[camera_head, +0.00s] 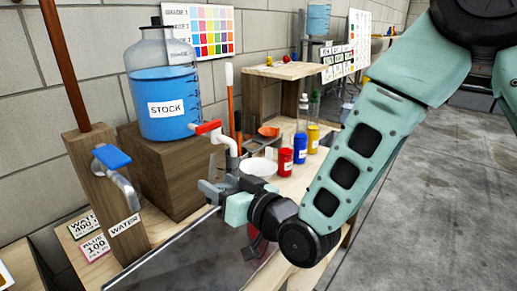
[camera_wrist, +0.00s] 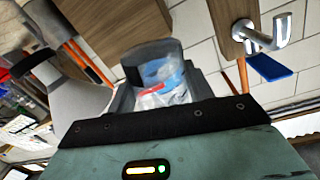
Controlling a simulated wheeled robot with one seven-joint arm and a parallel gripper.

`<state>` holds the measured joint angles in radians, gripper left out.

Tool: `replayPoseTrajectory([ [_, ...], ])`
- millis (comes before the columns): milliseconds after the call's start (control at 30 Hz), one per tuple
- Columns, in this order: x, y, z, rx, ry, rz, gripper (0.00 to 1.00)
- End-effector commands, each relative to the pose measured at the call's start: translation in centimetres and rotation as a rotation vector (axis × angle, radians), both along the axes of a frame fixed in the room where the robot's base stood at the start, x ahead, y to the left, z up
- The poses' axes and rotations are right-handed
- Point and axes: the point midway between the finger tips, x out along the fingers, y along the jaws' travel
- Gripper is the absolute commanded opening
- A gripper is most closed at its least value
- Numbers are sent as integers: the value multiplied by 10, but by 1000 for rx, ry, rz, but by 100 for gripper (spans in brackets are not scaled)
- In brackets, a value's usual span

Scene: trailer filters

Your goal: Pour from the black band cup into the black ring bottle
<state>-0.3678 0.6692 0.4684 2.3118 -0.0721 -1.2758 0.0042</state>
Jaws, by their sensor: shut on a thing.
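My gripper (camera_head: 219,189) is shut on a clear, grey-tinted cup (camera_wrist: 148,54), which shows between the fingers (camera_wrist: 155,90) in the wrist view. Blue and red show through or behind its wall. In the head view my gripper is just below the red-handled stock tap, and the cup is hard to tell from the fingers. Clear bottles (camera_head: 303,111) stand at the back of the bench behind coloured jars. I cannot tell which, if any, has a black ring.
The stock jug (camera_head: 166,90) with blue liquid stands on a wooden block (camera_head: 166,174). A water tap (camera_head: 121,188) is on a post at left. Red (camera_head: 285,162), blue (camera_head: 299,146) and yellow (camera_head: 313,138) jars stand beyond a white bowl (camera_head: 259,167). Grey floor is clear at right.

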Motion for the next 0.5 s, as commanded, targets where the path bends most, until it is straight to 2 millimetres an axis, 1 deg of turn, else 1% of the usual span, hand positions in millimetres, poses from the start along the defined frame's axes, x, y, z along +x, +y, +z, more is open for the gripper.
replayPoseTrajectory([
  [33, 2, -1, 5, 15, 19, -2, 22],
  [433, 11, -9, 15, 148, 169, -4, 22],
  [500, 13, -11, 24, 170, 194, -3, 22],
])
